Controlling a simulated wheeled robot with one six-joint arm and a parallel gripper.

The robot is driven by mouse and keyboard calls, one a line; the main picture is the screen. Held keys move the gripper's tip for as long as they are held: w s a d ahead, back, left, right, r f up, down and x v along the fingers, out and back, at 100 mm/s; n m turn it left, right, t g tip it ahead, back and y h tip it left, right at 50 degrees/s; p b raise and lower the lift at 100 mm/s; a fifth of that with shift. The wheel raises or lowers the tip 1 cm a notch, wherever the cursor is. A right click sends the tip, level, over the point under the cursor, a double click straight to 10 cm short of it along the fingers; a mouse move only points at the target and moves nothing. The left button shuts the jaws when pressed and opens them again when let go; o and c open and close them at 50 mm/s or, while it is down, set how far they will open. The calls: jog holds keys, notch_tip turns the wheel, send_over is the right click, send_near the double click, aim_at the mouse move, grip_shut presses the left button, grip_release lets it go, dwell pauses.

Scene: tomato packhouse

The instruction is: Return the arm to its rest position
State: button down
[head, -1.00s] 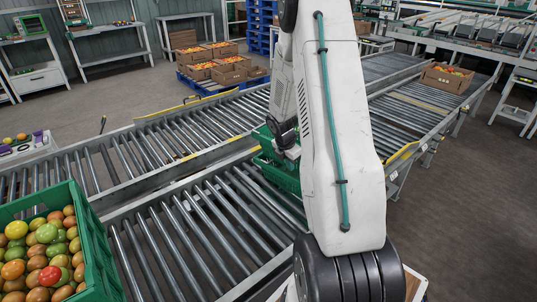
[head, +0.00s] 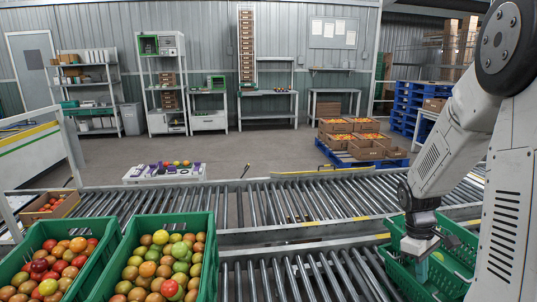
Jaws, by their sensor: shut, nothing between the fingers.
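My arm comes down from the upper right of the head view, with its white links bent. My gripper (head: 416,252) points down at the near left part of a green crate (head: 462,243) on the right of the roller conveyor. It is shut with nothing held. Its fingertips are small and partly lost against the crate.
Two green crates (head: 206,262) full of tomatoes stand at the lower left. A cardboard box (head: 45,207) is at the far left. Roller conveyors (head: 300,203) cross the view, with rollers bare in the middle. Beyond are cardboard boxes (head: 367,150) on a blue pallet and shelves (head: 160,90).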

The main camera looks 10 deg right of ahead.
jog(key=s+a+r+m+t, duration=0.1)
jog(key=s+a+r, duration=0.3)
jog(key=a+r, duration=0.2)
jog(key=s+a+r+m+t, duration=0.1)
jog(key=s+a+r, duration=0.4)
jog(key=a, duration=0.5)
jog(key=s+a+r+m+t+y, duration=0.1)
jog(key=s+a+r, duration=0.3)
jog(key=a+r, duration=0.5)
jog(key=shift+s+m+t, duration=0.3)
jog(key=shift+t, duration=0.5)
